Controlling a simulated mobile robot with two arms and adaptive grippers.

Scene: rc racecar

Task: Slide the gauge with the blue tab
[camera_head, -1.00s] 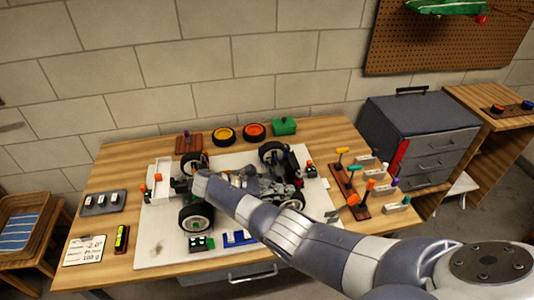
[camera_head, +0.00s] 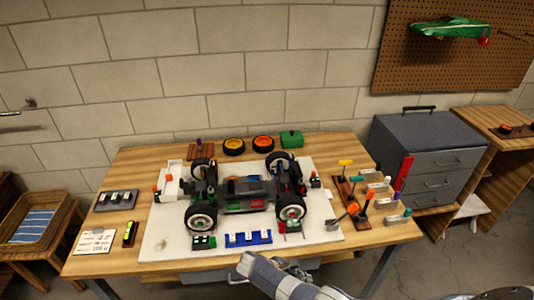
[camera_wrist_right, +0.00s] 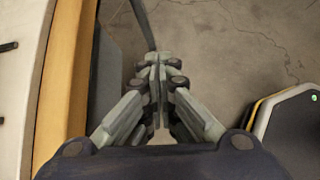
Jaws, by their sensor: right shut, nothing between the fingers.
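My right gripper (camera_head: 298,268) is just off the table's front edge, in front of the car. In the right wrist view it (camera_wrist_right: 157,65) is shut and empty, over the bare floor. A blue block (camera_head: 248,238) with several white pieces lies on the white board, in front of the car. I cannot tell whether it is the gauge with the blue tab; no blue tab shows clearly. Small pieces with orange tops stand on the board left (camera_head: 157,190) and right (camera_head: 315,178) of the car. My left gripper is not in view.
The open-wheeled car (camera_head: 245,193) stands on the white board (camera_head: 165,240). Coloured-handled tools stand in a rack (camera_head: 352,200) on the right. Two spare wheels (camera_head: 234,146) and a green box (camera_head: 291,138) are behind. A grey tool chest (camera_head: 400,145) stands to the right.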

